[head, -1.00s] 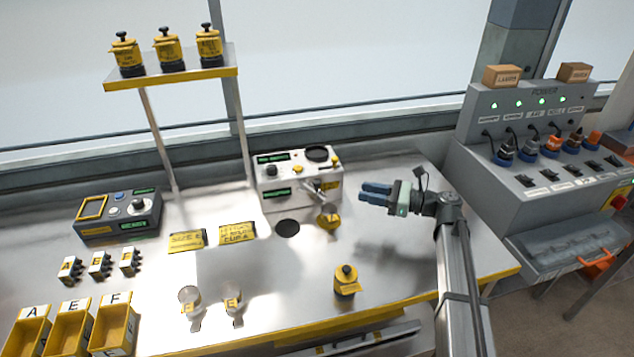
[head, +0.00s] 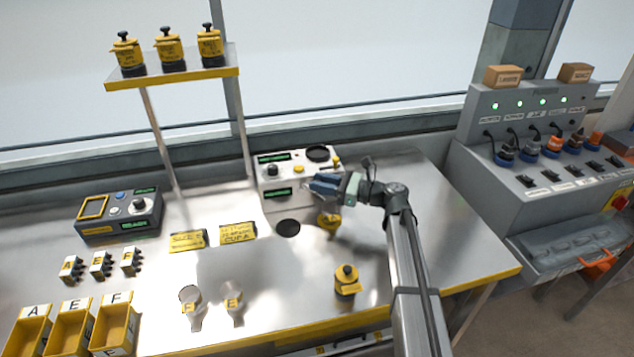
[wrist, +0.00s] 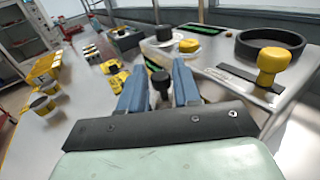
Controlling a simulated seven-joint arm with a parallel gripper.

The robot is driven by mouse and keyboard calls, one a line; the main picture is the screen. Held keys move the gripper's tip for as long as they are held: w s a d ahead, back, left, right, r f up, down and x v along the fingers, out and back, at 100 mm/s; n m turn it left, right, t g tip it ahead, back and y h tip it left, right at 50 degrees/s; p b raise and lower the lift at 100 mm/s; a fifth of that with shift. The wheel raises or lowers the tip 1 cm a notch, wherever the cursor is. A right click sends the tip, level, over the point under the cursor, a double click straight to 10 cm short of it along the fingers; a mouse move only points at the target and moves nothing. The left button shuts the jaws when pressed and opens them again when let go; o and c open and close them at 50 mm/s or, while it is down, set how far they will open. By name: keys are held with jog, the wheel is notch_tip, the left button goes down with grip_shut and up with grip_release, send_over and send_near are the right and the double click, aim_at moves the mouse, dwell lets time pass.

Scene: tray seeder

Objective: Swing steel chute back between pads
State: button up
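The white seeder machine (head: 287,171) stands at the back of the bench. Its steel chute is on the front right side and is mostly hidden behind my gripper in the head view. My gripper (head: 316,184) points left at the machine's front, its blue fingers at the chute. In the wrist view my gripper (wrist: 160,72) has its fingers apart, with a black knob (wrist: 161,84) between them. I cannot tell whether they touch it. I cannot make out the pads. A yellow cup (head: 328,222) sits below the gripper, to the right of a dark round hole (head: 288,228).
A yellow knob (wrist: 273,64) and a black ring (wrist: 270,43) stand on the machine top beside my right finger. A yellow-and-black pot (head: 345,282) stands near the front edge. The power console (head: 535,130) is farther right.

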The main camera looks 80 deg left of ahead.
jog(key=shift+x, duration=0.75)
grip_shut()
